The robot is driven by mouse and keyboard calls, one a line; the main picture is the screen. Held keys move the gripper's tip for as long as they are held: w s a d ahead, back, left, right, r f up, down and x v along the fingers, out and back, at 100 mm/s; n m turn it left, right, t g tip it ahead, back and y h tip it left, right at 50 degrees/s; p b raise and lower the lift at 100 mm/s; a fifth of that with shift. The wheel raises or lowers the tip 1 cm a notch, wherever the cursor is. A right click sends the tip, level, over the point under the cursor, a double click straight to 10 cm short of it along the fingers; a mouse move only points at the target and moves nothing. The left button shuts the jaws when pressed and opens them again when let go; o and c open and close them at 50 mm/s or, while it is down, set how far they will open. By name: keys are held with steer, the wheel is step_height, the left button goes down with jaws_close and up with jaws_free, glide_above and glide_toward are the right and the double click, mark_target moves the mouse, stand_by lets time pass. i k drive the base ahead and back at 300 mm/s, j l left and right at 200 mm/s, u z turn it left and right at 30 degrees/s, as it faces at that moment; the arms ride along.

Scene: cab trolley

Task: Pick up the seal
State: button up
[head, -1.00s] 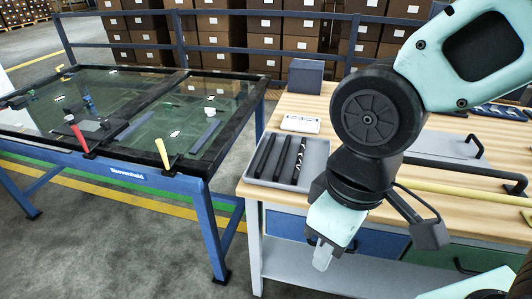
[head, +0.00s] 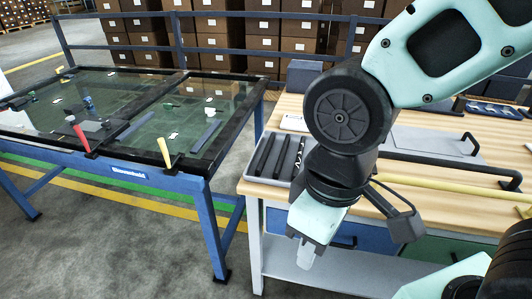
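Black strips, one at the left (head: 262,154) and one beside it (head: 279,157), lie in a grey tray (head: 262,181) on the wooden worktop; I cannot tell whether either is the seal. A third, black-and-white patterned piece shows beside them, partly behind my arm. A long black bar (head: 440,166) with a bent end lies farther right on the worktop. My gripper (head: 306,257) points down in front of the worktop's front edge, right of and below the tray in the picture, touching none of these. Its fingertips are small and pale, and their opening is unclear.
The wooden worktop (head: 395,205) has drawers and a lower shelf (head: 335,279) beneath. A yellow rod (head: 420,194) and a grey plate (head: 430,141) lie on it. A blue table (head: 130,172) with glass panels and clamps stands left, across a floor gap.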

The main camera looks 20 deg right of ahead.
mark_target(258, 170)
steer(key=i+j+z, duration=0.4)
steer(key=j, duration=0.25)
steer(key=i+j+z, duration=0.2)
steer(key=j, duration=0.2)
steer(key=i+j+z, duration=0.2)
steer(key=j, duration=0.2)
steer(key=j+z, duration=0.2)
steer(key=j, duration=0.2)
